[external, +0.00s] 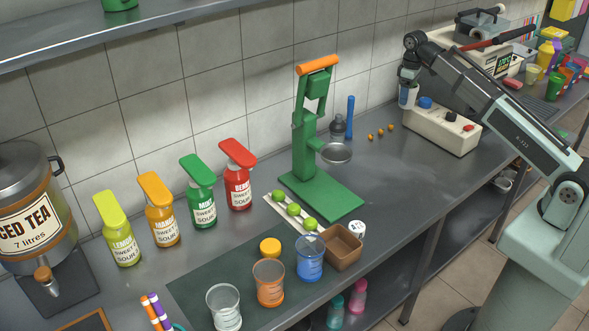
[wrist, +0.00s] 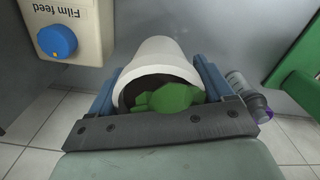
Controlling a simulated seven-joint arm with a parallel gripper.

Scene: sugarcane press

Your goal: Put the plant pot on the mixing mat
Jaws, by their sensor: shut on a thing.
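The plant pot (wrist: 158,54) is white with green leaves (wrist: 168,97) in its mouth, which faces the wrist camera. My gripper (wrist: 158,80) is shut on it, with one blue-grey finger on each side. In the external view my gripper (external: 408,91) is high at the right, beside and above the cream machine; the pot shows only small there. The mixing mat is the dark green mat (external: 199,291) at the front of the counter, far left of my gripper. Cups stand on part of it.
The cream machine (external: 440,124) with a blue knob (wrist: 57,41) is close to my gripper. The tall green press (external: 308,130) stands between it and the mat. Near the mat are a brown box (external: 342,247), a limes tray (external: 291,213), blue cup (external: 310,258), orange cup (external: 269,284) and clear cup (external: 224,308).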

